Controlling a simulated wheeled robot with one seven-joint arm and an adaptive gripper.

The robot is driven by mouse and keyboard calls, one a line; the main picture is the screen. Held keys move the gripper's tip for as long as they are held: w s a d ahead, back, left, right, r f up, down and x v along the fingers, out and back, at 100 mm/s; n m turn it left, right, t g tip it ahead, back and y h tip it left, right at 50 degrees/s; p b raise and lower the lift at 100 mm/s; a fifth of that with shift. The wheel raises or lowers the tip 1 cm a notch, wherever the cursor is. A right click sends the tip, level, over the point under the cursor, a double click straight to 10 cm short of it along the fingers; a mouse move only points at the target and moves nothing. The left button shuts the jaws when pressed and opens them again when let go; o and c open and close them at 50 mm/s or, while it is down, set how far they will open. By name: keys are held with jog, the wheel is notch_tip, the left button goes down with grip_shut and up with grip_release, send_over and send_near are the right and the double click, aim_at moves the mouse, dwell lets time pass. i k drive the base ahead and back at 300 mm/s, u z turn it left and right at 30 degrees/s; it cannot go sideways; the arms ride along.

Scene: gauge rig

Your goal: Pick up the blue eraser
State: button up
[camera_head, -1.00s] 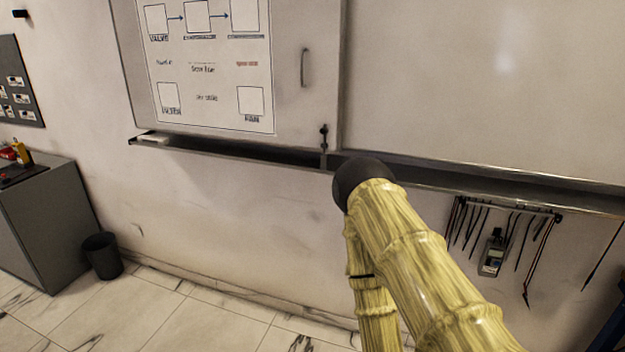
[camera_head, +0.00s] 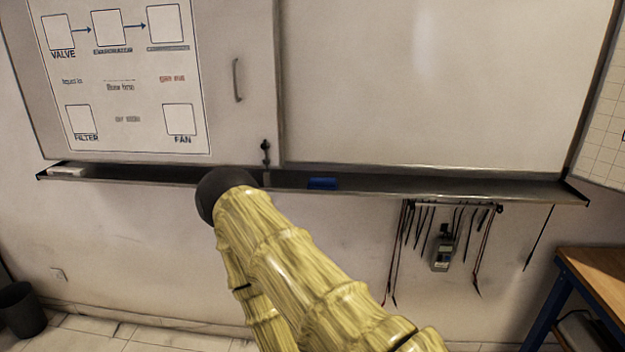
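A small blue block, which looks like the blue eraser (camera_head: 322,184), lies on the dark tray (camera_head: 420,187) under the whiteboard, right of the middle. My arm, with a yellow bamboo-like surface and a dark round joint, rises from the bottom of the view and covers part of the tray left of the block. My gripper does not show in the view. Nothing is seen touching the block.
A whitish block (camera_head: 68,171) lies at the tray's left end. A hanging rack with several leads and a meter (camera_head: 443,252) is below the tray at right. A wooden-topped table (camera_head: 598,275) stands at lower right. A dark bin (camera_head: 22,310) is at lower left.

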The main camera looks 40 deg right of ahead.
aim_at(330, 184)
jog(key=z, duration=0.5)
jog(key=i, duration=0.65)
jog(key=z, duration=0.75)
